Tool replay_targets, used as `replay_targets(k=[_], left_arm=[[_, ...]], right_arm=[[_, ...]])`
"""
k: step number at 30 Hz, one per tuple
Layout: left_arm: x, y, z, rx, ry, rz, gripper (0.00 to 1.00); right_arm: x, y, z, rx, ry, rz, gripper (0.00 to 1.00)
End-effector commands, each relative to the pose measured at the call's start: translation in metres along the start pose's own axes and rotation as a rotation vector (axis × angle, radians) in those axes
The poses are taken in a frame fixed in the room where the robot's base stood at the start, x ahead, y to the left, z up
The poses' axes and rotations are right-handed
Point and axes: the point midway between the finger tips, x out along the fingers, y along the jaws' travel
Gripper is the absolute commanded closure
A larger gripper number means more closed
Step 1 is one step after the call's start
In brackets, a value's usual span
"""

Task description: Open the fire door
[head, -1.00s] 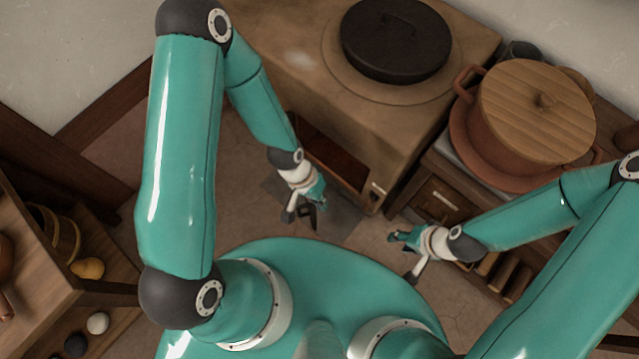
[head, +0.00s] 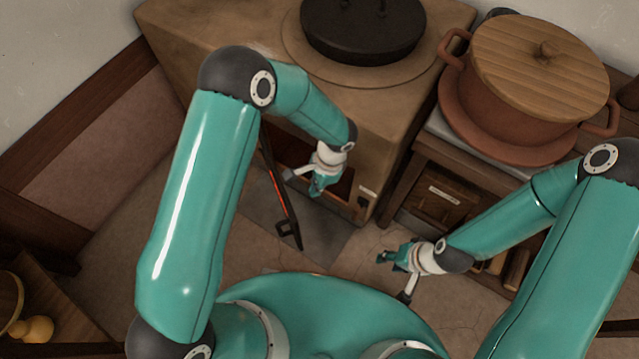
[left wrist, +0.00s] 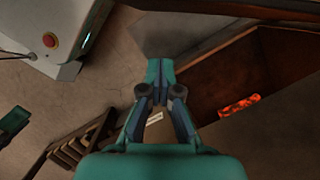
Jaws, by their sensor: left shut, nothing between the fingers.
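The fire door (head: 278,195) stands swung out from the front of the clay stove (head: 225,75), seen nearly edge-on with a red-orange glow along it. Its dark handle (head: 289,236) is at the near end. My left gripper (head: 317,190) is shut and empty, to the right of the door, in front of the firebox opening (head: 343,186). In the left wrist view its fingertips (left wrist: 160,75) are together beside the opening, where embers (left wrist: 240,105) glow. My right gripper (head: 385,257) hangs low right of the stove; its fingers are too small to judge.
A black lidded pan (head: 363,30) sits on the stove top. A clay pot with a wooden lid (head: 540,65) stands on the cabinet (head: 440,190) at right. A grey plate (head: 325,235) lies on the floor before the stove. A wooden shelf (head: 50,300) stands at lower left.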

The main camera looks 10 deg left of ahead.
Motion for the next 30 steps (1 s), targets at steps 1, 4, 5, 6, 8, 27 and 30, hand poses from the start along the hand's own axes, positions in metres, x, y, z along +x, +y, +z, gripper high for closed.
replay_targets(k=[1,4,5,6,8,27,30], left_arm=[[0.015,0.001,0.000,0.001,-0.004,0.003,1.00],[0.036,0.001,0.000,0.000,-0.003,0.004,1.00],[0.042,0.001,0.000,0.000,-0.003,0.004,1.00],[0.049,0.001,0.001,-0.001,-0.003,0.004,1.00],[0.052,0.000,0.008,-0.001,-0.001,0.003,1.00],[0.056,0.005,0.033,0.003,0.001,0.000,1.00],[0.058,0.002,0.038,0.001,0.000,0.002,1.00]], right_arm=[[0.004,0.002,0.000,0.000,0.000,0.000,0.60],[0.008,0.003,0.000,0.000,0.000,0.000,0.60],[0.009,0.003,0.000,0.000,0.000,0.000,0.60],[0.010,0.004,0.000,0.000,0.000,0.000,0.60],[0.010,0.004,0.000,0.000,0.000,0.000,0.60],[0.012,0.004,0.000,-0.002,-0.001,0.000,0.60],[0.012,0.004,0.000,0.000,0.000,0.000,0.60]])
